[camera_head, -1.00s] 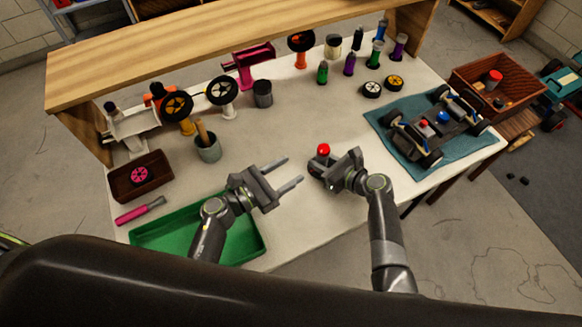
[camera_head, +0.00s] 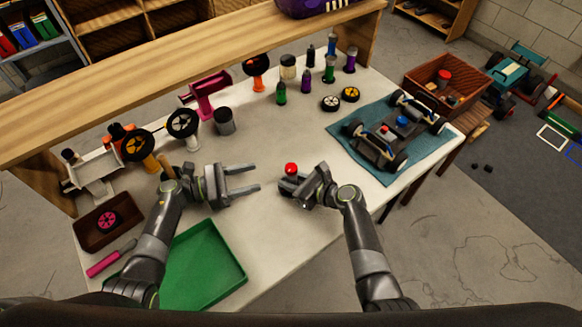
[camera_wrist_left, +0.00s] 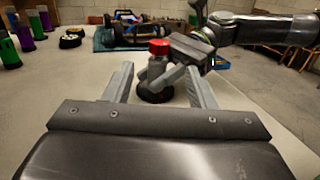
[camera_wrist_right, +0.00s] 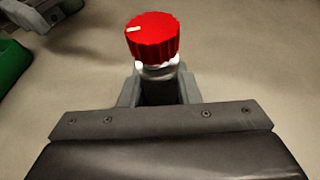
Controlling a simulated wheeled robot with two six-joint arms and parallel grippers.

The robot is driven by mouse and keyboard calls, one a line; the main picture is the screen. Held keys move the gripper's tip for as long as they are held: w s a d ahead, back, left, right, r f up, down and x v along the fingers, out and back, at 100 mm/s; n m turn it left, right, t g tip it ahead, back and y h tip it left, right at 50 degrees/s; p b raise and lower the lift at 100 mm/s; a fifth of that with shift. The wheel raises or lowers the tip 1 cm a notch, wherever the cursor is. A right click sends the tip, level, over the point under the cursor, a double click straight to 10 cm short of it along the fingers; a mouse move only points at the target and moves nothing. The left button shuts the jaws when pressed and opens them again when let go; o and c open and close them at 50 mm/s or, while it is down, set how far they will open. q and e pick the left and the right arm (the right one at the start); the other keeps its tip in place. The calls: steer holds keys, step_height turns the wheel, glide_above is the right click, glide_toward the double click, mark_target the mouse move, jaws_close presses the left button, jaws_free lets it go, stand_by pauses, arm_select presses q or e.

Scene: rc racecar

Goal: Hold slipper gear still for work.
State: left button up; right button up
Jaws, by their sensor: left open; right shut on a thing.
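A small piece with a ribbed red knob (camera_head: 291,169), which I take for the slipper gear, stands upright on the white bench. In the left wrist view its red top (camera_wrist_left: 159,47) sits over a dark round base (camera_wrist_left: 155,93). The right wrist view shows the knob (camera_wrist_right: 152,38) with a white mark and a pale stem below. My right gripper (camera_head: 284,184) is shut on this piece below the knob. My left gripper (camera_head: 257,177) is open and empty just left of it, its fingers pointing at it. The grip contact is partly hidden.
A green tray (camera_head: 205,265) lies at the front left. A car chassis (camera_head: 385,140) rests on a teal mat (camera_head: 428,164) at right. Bottles and wheels line the back.

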mark_target(292, 168)
arm_select(q)
steer(key=x, duration=1.2)
steer(key=shift+f, duration=0.1)
steer(key=c, duration=1)
steer(key=shift+s, duration=0.1)
steer(key=shift+t, duration=0.3)
steer(key=n+t+y, duration=0.1)
steer(key=n+t, duration=0.1)
steer(key=t, duration=0.1)
steer(key=shift+n+y, duration=0.4)
steer(key=shift+n+t+y, duration=1.3)
steer(key=shift+n+t, duration=0.1)
steer(key=shift+t, duration=0.6)
